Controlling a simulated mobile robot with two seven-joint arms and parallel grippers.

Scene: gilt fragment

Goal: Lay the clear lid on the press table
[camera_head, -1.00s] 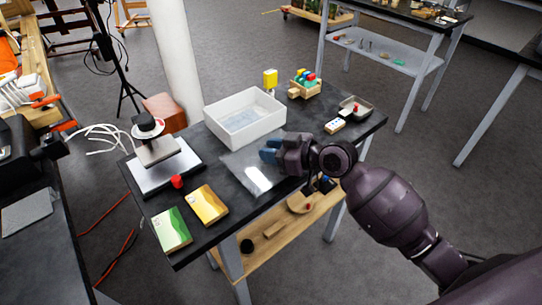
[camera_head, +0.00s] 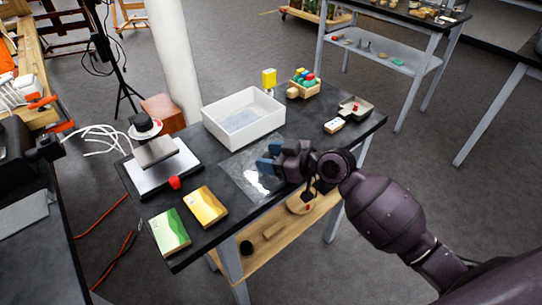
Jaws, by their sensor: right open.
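The clear lid (camera_head: 246,182) is a transparent, glare-streaked sheet. It appears to lie flat on the black top of the press table (camera_head: 222,170), in front of the white bin. My right gripper (camera_head: 267,156), with blue fingertips, is open at the lid's right side, its tips over or beside the lid's edge. I cannot tell whether the fingertips touch the lid. The gripper covers part of the lid's right edge. My left gripper is not in view.
The white bin (camera_head: 244,103) stands behind the lid. A small press (camera_head: 156,152), a red knob-like piece (camera_head: 174,183), a yellow box (camera_head: 206,206) and a green box (camera_head: 170,231) are to the left. A domino-like block (camera_head: 334,125) and a tray (camera_head: 362,108) are at the right.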

